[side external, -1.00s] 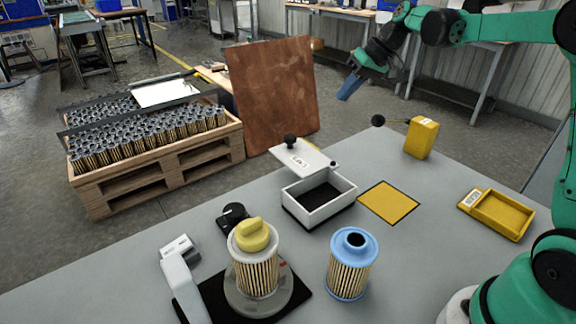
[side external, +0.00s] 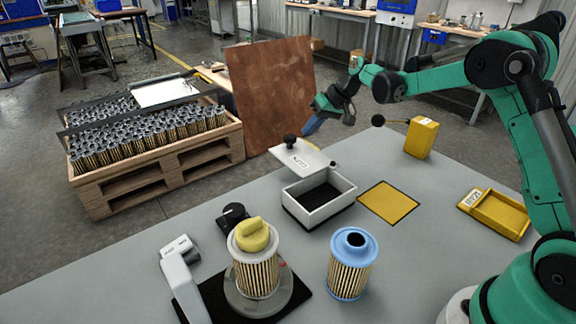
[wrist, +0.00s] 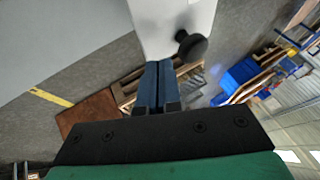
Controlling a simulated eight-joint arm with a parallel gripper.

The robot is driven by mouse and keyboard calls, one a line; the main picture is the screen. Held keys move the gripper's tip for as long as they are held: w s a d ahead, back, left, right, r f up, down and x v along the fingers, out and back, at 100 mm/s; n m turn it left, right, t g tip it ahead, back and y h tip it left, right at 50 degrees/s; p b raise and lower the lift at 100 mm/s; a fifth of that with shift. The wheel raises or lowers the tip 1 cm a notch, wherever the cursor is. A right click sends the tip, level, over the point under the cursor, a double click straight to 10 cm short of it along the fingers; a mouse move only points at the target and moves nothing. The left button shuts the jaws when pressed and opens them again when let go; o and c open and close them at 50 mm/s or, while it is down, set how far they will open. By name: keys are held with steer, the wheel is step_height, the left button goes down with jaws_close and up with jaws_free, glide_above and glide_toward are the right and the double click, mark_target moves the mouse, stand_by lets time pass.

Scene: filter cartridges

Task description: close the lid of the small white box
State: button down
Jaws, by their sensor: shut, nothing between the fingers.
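The small white box (side external: 336,207) stands on the grey table with its lid open and its dark inside showing. The white lid (side external: 304,158) leans up and back from the box's far edge, with a black knob (side external: 290,140) near its outer end. My gripper (side external: 306,131) is shut and empty, close to the right of the knob in the side view. I cannot tell the exact gap. In the wrist view, the shut blue fingers (wrist: 158,70) point at the lid (wrist: 160,22), and the black knob (wrist: 190,44) is just to their right.
A yellow square mat (side external: 389,203) lies right of the box. A yellow block (side external: 421,138) with a black ball on a rod stands behind it. A blue-capped filter (side external: 349,264) and a yellow-knobbed filter (side external: 254,262) stand in front. A yellow tray (side external: 498,214) is at right.

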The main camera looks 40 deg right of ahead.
steer(key=shift+w+a+f, duration=0.1)
steer(key=shift+w+a, duration=0.05)
steer(key=shift+a, duration=0.5)
steer(key=shift+a, duration=0.15)
